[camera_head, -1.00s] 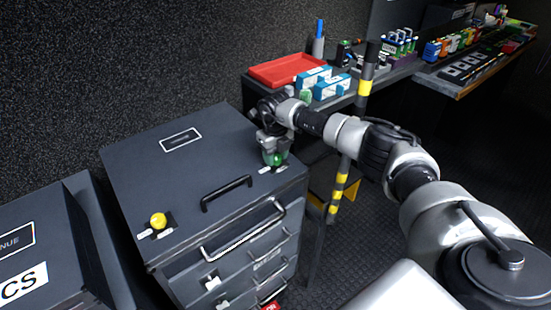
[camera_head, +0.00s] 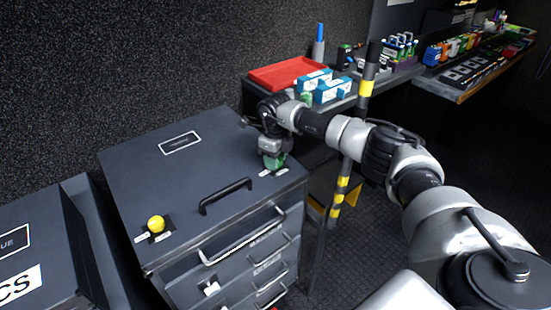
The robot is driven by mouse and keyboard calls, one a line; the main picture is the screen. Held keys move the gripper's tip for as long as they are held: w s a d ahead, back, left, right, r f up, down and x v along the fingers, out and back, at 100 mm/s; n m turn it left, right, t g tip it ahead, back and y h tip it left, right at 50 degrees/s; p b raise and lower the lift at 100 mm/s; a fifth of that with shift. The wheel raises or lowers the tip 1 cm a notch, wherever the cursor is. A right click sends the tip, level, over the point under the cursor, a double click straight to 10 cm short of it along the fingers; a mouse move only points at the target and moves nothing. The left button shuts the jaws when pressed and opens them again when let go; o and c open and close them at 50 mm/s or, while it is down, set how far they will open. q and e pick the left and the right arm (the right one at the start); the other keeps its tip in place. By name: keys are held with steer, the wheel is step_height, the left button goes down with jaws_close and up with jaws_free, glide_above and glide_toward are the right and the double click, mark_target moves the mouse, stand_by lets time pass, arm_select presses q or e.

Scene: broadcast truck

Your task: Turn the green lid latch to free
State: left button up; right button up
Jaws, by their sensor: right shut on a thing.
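The green lid latch (camera_head: 274,162) sits near the right front corner of the dark case's lid (camera_head: 200,165), with small white labels (camera_head: 272,172) beside it. My right gripper (camera_head: 273,158) points down and is shut on the green latch, hiding much of it. How far the latch is turned I cannot tell. A yellow latch (camera_head: 156,223) sits near the left front corner of the same lid, also between white labels. A black handle (camera_head: 226,195) lies between the two latches. The lid lies flat. My left gripper is not in view.
Drawers with a grey bar handle (camera_head: 242,237) are in the case's front. A black and yellow post (camera_head: 350,150) stands close right of the case. A bench behind holds a red tray (camera_head: 288,73) and blue and white boxes (camera_head: 331,90). Another dark case (camera_head: 40,245) stands at left.

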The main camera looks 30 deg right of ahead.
steer(key=shift+r, duration=0.1)
steer(key=o, duration=0.9)
steer(key=shift+o, duration=0.2)
step_height(320, 180, up, 11)
steer(key=shift+b, duration=0.35)
